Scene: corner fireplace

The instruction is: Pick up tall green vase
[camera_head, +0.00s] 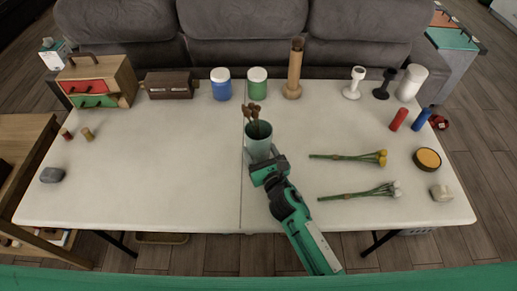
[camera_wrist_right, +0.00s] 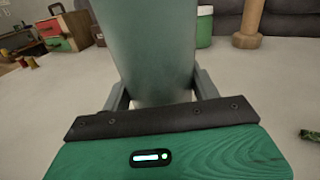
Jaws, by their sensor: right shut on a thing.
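The tall green vase (camera_head: 258,140) stands upright near the middle of the white table, with brown stems (camera_head: 255,115) sticking out of its top. In the right wrist view the vase (camera_wrist_right: 150,45) fills the centre, between the two fingers of my right gripper (camera_wrist_right: 160,98). My right gripper (camera_head: 266,160) is shut on the vase at its lower part in the head view. Its base is hidden by the gripper, so I cannot tell whether it touches the table. My left gripper is not in view.
Blue (camera_head: 221,84) and green (camera_head: 257,82) jars and a wooden vase (camera_head: 294,70) stand behind. Yellow (camera_head: 355,157) and white (camera_head: 365,192) flower stems lie to the right. A grey sofa (camera_head: 240,20) is behind the table.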

